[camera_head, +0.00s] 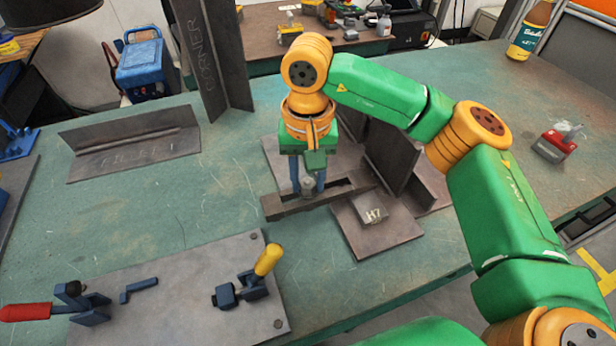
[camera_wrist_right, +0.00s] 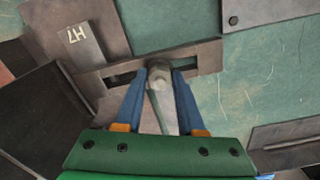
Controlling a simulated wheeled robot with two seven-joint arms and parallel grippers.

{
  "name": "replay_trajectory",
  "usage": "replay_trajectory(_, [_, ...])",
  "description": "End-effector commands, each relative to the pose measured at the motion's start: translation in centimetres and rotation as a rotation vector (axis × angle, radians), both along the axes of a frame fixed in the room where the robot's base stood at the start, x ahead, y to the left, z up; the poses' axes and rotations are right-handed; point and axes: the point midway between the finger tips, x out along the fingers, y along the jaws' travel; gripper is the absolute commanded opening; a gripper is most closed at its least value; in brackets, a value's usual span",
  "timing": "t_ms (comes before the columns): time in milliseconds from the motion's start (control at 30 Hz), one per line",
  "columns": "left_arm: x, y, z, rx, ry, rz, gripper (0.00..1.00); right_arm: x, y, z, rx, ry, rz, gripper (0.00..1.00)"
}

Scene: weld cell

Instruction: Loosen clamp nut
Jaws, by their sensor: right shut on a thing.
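The clamp nut (camera_head: 308,184) is a grey nut on top of a dark slotted clamp bar (camera_head: 283,206). In the right wrist view the nut (camera_wrist_right: 160,75) sits over the slot of the bar (camera_wrist_right: 207,57). My right gripper (camera_head: 308,186) points down over the bar, with its blue fingers on either side of the nut. In the wrist view the fingertips of the right gripper (camera_wrist_right: 161,78) are closed against the nut's two sides. A pale rod-like shape runs from the nut toward the gripper's palm. The left gripper is not in view.
A steel plate with a block marked H7 (camera_head: 373,211) lies right of the bar. Upright dark plates (camera_head: 393,155) stand close behind it. A base plate (camera_head: 180,290) with toggle clamps is at front left. An angle piece (camera_head: 133,148) lies at left. The table between is clear.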

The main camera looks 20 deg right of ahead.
Motion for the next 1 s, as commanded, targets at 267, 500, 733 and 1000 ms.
replay_trajectory(267, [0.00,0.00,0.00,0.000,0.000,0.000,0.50,0.04,0.01,0.09,0.001,-0.003,0.072,0.00])
replay_trajectory(500, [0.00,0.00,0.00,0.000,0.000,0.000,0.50,0.04,0.01,0.10,0.001,-0.003,0.085,0.00])
replay_trajectory(733, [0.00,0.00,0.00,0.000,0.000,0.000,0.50,0.05,0.00,0.10,0.001,-0.003,0.084,0.00])
replay_trajectory(1000, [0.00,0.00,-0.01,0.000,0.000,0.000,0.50,0.03,0.00,0.06,0.001,-0.001,0.084,0.68])
